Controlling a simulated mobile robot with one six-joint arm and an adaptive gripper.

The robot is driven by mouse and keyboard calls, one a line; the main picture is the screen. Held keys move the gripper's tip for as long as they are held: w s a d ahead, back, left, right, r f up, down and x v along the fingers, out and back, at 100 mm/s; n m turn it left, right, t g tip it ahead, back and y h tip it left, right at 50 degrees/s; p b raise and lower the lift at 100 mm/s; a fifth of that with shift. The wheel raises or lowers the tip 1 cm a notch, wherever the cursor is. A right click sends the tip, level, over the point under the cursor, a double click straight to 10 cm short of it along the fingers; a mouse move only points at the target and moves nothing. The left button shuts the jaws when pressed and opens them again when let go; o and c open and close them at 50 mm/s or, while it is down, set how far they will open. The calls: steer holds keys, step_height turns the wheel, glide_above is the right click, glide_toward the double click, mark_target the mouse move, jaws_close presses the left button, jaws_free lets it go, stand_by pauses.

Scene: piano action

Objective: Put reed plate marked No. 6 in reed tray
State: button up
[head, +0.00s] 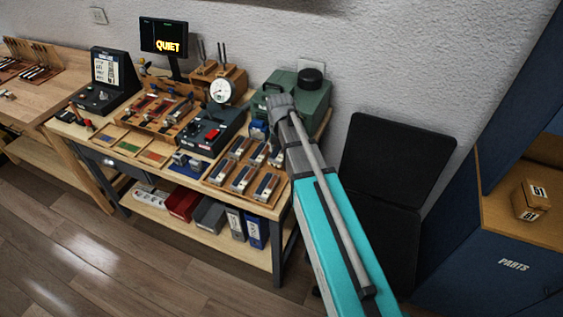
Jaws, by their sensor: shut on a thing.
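My arm reaches over the workbench from the lower right, and its grey wrist end (281,103) is above the bench's right part. The gripper's fingers and anything between them are hidden behind my arm. A wooden tray (211,180) at the bench's front right holds several small metal-and-dark plates in rows. A second wooden rack (122,119) further left holds several dark and red pieces. No number 6 is readable on any plate.
A black-and-red device (212,135) and a round dial gauge (222,90) stand mid-bench, with a green case (303,98) behind. A monitor (163,35) reads QUIET. Floor at front left is clear.

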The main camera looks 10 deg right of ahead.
mark_target(282, 157)
steer(key=shift+d+f, duration=0.1)
stand_by(0.3)
steer(key=shift+w+d+f+b, duration=0.3)
steer(key=shift+d+f+b, duration=0.1)
steer(key=shift+f+b, duration=1.6)
steer(key=shift+f, duration=0.05)
steer(key=shift+f, duration=0.15)
steer(key=o, duration=1.1)
steer(key=shift+o, duration=0.2)
steer(key=shift+r, duration=0.2)
step_height(282, 157, up, 12)
steer(key=p, duration=1.2)
steer(key=shift+s, duration=0.1)
